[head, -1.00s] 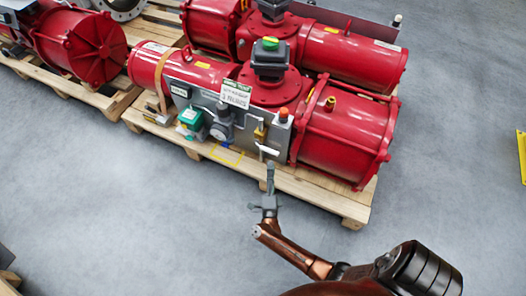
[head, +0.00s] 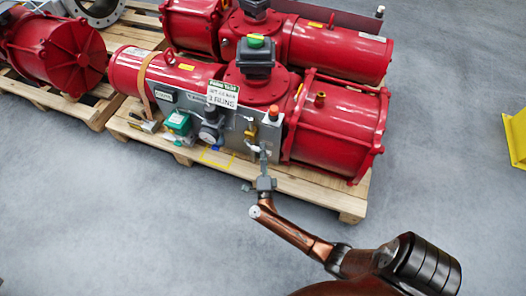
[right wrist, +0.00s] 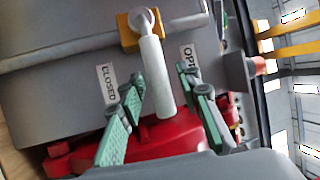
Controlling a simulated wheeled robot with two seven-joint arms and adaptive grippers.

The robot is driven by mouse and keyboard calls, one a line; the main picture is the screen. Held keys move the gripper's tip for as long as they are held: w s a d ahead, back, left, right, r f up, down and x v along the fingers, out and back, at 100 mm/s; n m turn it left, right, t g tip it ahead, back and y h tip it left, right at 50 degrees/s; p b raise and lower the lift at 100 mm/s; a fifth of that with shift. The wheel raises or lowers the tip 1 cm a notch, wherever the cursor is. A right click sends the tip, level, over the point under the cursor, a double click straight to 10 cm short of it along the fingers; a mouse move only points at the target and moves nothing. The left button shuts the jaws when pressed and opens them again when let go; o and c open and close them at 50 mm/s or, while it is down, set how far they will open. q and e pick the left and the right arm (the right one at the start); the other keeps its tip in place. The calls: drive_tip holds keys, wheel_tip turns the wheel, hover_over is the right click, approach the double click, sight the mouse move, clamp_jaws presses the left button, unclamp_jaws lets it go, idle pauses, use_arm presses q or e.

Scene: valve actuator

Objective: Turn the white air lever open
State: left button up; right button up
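The white air lever (right wrist: 156,75) hangs from a pivot on a brass-yellow valve block (right wrist: 140,30) in the right wrist view. It lies between a CLOSED label (right wrist: 107,86) on the left and an OPEN label (right wrist: 188,58) on the right. My right gripper (right wrist: 163,88) is open, with one green-padded finger on each side of the lever. A gap shows on both sides of the lever. In the head view my right gripper (head: 263,163) is at the panel's lower right, and the lever (head: 254,148) is small and partly hidden there. My left gripper is not in view.
The grey control panel (head: 237,130) carries an orange-red button (head: 274,112), gauges and a green-teal device (head: 178,123). Large red actuator cylinders (head: 335,125) surround it on a wooden pallet (head: 320,195). Open grey floor lies in front. A yellow stand (head: 515,135) is at the right.

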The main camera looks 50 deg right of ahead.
clamp_jaws()
idle(0.4)
